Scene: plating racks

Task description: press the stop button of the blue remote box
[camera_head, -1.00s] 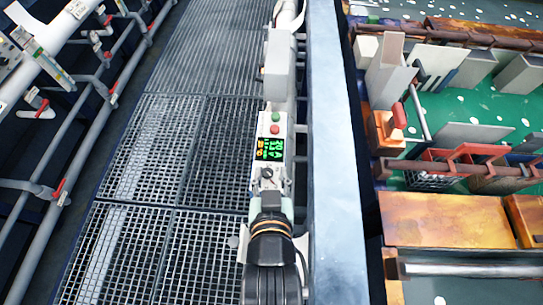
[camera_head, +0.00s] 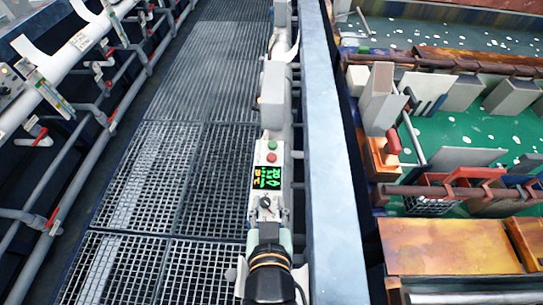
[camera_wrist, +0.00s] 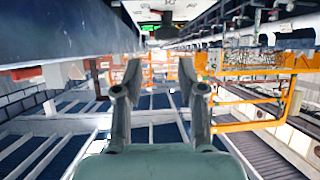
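A pale grey box (camera_head: 283,175) in the head view, on the long rail beside the walkway, carries a green button (camera_head: 272,145), a red button (camera_head: 271,158) just below it, a lit display (camera_head: 267,177) and a dark knob (camera_head: 265,202). It does not look blue. I see no clearly blue remote box, and I cannot tell which button is labelled stop. My gripper (camera_wrist: 157,85) shows in the wrist view with its two fingers apart and nothing between them.
Grated walkway (camera_head: 160,160) lies left. The wrist view shows orange frames (camera_wrist: 248,127) at right.

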